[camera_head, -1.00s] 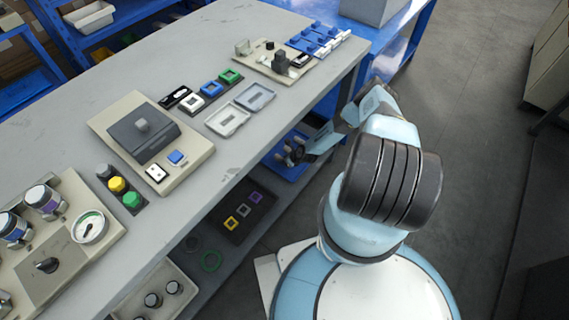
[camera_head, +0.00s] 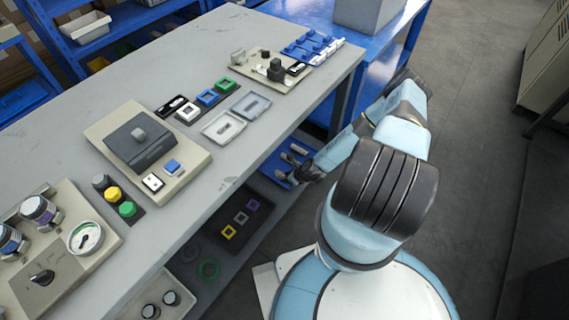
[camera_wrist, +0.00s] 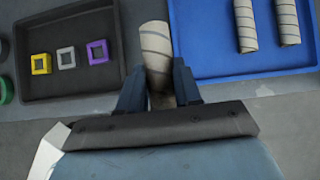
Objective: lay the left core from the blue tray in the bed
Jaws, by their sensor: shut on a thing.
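My gripper (camera_wrist: 160,90) is shut on a cream core (camera_wrist: 155,48) with grey spiral stripes. The core points away from my gripper, and its near end is between the fingers. In the wrist view the held core is left of the blue tray (camera_wrist: 205,68), over the gap beside the dark tray. Two similar striped cores (camera_wrist: 246,25) (camera_wrist: 286,22) lie in the blue tray. In the head view the blue tray (camera_head: 270,166) is on the lower shelf, and my gripper (camera_head: 292,178) is at its near side. I cannot tell for sure which part is the bed.
A dark tray (camera_wrist: 108,83) holds yellow, grey and purple square frames. The workbench top (camera_head: 190,60) above the shelf carries a beige device with a grey block (camera_head: 137,140), a beige plate with knobs (camera_head: 258,82) and coloured frames. Open floor is at the right.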

